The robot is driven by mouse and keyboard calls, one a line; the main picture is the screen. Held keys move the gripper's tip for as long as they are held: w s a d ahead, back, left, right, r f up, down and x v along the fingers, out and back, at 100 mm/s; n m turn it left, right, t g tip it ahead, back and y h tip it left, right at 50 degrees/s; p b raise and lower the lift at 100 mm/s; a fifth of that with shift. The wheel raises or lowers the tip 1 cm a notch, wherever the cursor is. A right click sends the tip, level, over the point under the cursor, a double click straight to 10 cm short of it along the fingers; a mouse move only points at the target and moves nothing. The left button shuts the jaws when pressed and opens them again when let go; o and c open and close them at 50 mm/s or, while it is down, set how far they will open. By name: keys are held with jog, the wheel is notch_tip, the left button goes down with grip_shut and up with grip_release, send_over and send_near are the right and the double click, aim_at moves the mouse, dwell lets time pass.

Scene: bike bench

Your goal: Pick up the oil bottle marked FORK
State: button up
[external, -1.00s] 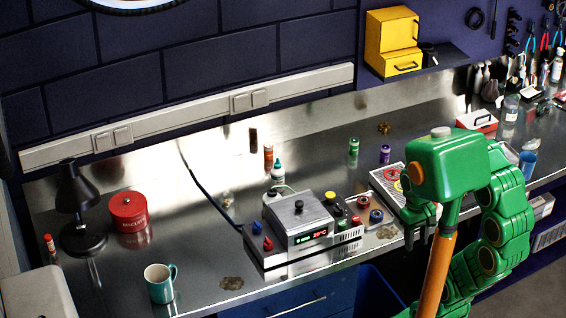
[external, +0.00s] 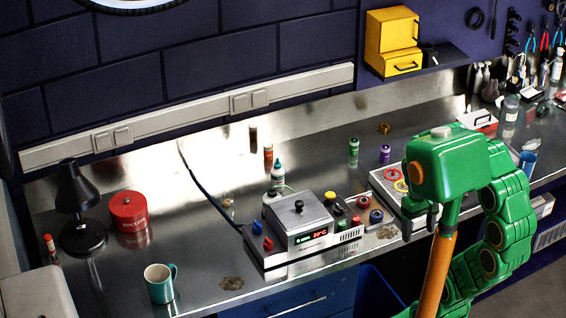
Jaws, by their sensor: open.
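Several small bottles stand on the metal bench, and I cannot read a FORK marking on any: a dark brown one (external: 253,136), an orange-red one (external: 268,155), a green one (external: 353,152), a purple one (external: 385,154), and a white one with a teal cap (external: 278,172). Another red-topped one (external: 50,243) stands at the far left. My gripper (external: 412,228) is open above the bench's front edge, right of the control box. It is apart from all these bottles and holds nothing that I see. My green arm partly hides the bench behind it.
A control box with a grey lid (external: 300,222) sits mid-bench, with coloured knobs and rings beside it. A tray with coloured rings (external: 385,180) lies behind my gripper. A teal mug (external: 160,284), red tin (external: 128,211) and black lamp (external: 75,190) stand left.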

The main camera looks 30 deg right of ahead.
jog(key=w+a+r+m+t+y, duration=0.1)
jog(key=w+a+m+y, duration=0.3)
jog(key=w, duration=0.7)
jog(key=w+a+r+m+t+y, duration=0.1)
jog(key=w+a+r+m+y, duration=0.15)
jog(key=w+a+m, duration=0.6)
jog(key=w+a+m+t+y, duration=0.1)
jog(key=w+a+y, duration=0.25)
jog(key=w, duration=1.05)
jog(key=w+d+f+m+t+y, duration=0.1)
jog(key=w+d+f+m+t, duration=0.15)
jog(key=w+m, duration=0.45)
jog(key=w+d+f+m+t+y, duration=0.1)
jog(key=w+d+m+t, duration=0.25)
jog(key=w, duration=0.75)
send_near(278, 178)
jog(key=w, duration=0.1)
jog(key=w+f, duration=0.1)
jog(key=w+a, duration=0.1)
jog(key=shift+w+f+g, duration=0.15)
jog(key=shift+f+g, duration=0.05)
jog(key=shift+g, duration=0.2)
jog(key=shift+w+a+f, duration=0.1)
jog(key=shift+a+f, duration=0.15)
jog(key=shift+f, duration=0.15)
jog(key=shift+f+x, duration=0.15)
jog(key=shift+x, duration=1.65)
jog(key=shift+f+x, duration=0.1)
jog(key=shift+x, duration=1.7)
jog(key=shift+d, duration=0.1)
